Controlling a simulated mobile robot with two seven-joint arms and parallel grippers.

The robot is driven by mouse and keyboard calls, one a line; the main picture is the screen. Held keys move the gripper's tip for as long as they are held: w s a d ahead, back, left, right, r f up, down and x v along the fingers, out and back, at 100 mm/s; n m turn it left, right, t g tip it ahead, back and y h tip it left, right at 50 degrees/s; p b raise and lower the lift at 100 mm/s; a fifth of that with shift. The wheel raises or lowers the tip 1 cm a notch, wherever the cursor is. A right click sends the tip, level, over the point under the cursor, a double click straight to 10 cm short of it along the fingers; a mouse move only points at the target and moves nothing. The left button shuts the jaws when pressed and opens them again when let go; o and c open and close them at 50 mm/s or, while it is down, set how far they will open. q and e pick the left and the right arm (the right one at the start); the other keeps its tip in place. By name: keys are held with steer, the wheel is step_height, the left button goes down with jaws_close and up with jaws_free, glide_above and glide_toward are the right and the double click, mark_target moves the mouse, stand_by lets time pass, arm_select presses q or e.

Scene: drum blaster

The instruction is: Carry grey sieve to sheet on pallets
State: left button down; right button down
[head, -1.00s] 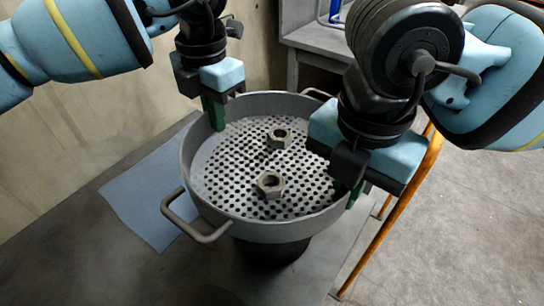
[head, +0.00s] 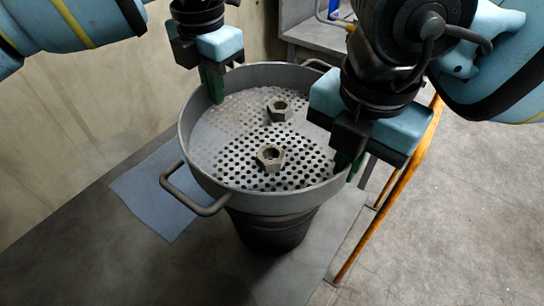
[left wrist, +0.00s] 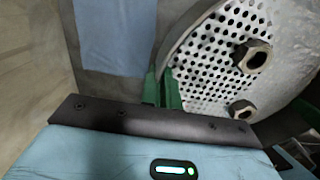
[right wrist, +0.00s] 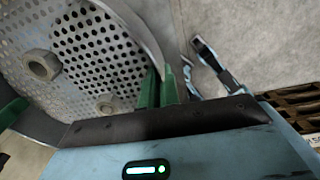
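The grey sieve (head: 265,203) is a round metal pan with a perforated floor, a near-left loop handle (head: 190,200) and two hex nuts (head: 271,157) (head: 280,110) inside. My left gripper (head: 213,86) is shut on its far-left rim, and my right gripper (head: 349,166) is shut on its right rim. Both wrist views show the green fingers at the rim, left (left wrist: 160,88) and right (right wrist: 159,86). The sieve looks about level above a dark bucket (head: 272,235); any gap between them is hidden. The pale blue sheet (head: 155,192) lies flat at the left, partly hidden by the sieve.
A concrete wall (head: 90,115) runs along the left. An orange rail (head: 390,190) stands close on the right, beside open floor (head: 465,220). A grey bench (head: 318,35) stands at the back.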

mark_target(216, 107)
arm_select(q)
steer(key=shift+f, duration=0.1)
arm_select(e)
steer(key=shift+f, duration=0.15)
stand_by(0.3)
